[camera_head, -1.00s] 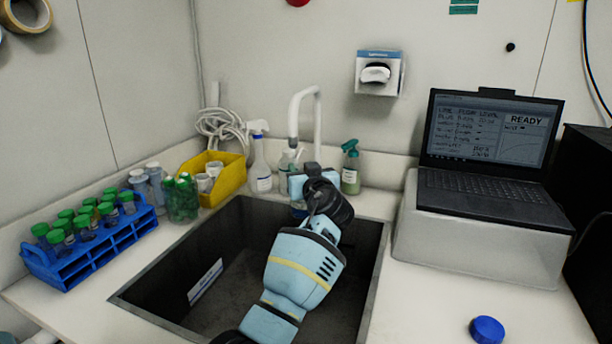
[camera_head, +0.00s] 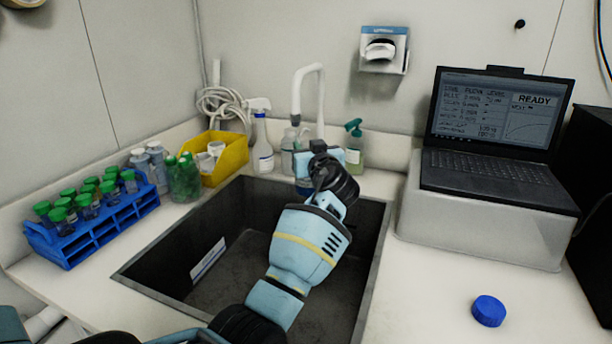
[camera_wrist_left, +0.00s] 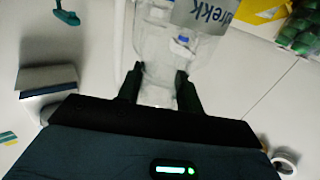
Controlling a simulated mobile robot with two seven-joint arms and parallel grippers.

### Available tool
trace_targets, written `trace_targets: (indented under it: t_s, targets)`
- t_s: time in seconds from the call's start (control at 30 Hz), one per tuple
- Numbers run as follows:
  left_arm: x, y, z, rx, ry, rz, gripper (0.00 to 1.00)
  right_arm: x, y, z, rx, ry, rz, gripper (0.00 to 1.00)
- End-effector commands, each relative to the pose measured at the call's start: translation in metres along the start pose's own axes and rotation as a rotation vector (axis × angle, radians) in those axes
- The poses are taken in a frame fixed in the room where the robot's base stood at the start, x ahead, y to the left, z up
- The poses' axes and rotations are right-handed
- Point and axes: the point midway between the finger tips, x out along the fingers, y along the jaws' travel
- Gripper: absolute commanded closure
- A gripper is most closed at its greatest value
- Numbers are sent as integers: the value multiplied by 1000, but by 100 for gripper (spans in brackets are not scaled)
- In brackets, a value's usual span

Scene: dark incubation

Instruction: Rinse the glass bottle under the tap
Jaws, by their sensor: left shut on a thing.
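In the head view my left gripper (camera_head: 322,168) is at the back edge of the sink, just below and right of the spout of the white tap (camera_head: 308,70). In the left wrist view the gripper (camera_wrist_left: 158,78) is shut on the neck of a clear glass bottle (camera_wrist_left: 158,55), whose body carries a grey printed label (camera_wrist_left: 205,14). In the head view the gripper mostly hides the bottle; only a bluish part shows beside it. I see no clear water stream. The dark sink basin (camera_head: 245,225) is under my arm. My right gripper is not in view.
Behind the sink stand a white spray bottle (camera_head: 262,150) and a green-topped bottle (camera_head: 354,150). A yellow bin (camera_head: 232,158) and blue tube rack (camera_head: 100,228) are left. A laptop (camera_head: 490,190) and blue cap (camera_head: 488,310) are right. The front right counter is mostly clear.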

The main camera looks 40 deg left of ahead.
Motion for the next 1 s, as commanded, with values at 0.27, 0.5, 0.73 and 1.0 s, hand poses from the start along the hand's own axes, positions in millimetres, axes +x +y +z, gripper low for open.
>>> trace_targets:
  t_s: [0.27, 0.5, 0.73, 1.0]
  targets:
    - [-1, 5, -2, -1, 3, 0, 100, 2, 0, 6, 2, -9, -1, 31]
    - [-1, 5, -2, -1, 4, 0, 100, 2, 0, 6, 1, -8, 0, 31]
    - [0, 1, -3, -2, 4, 0, 100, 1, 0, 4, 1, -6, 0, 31]
    - [1, -7, -3, -1, 3, 0, 100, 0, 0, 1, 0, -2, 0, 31]
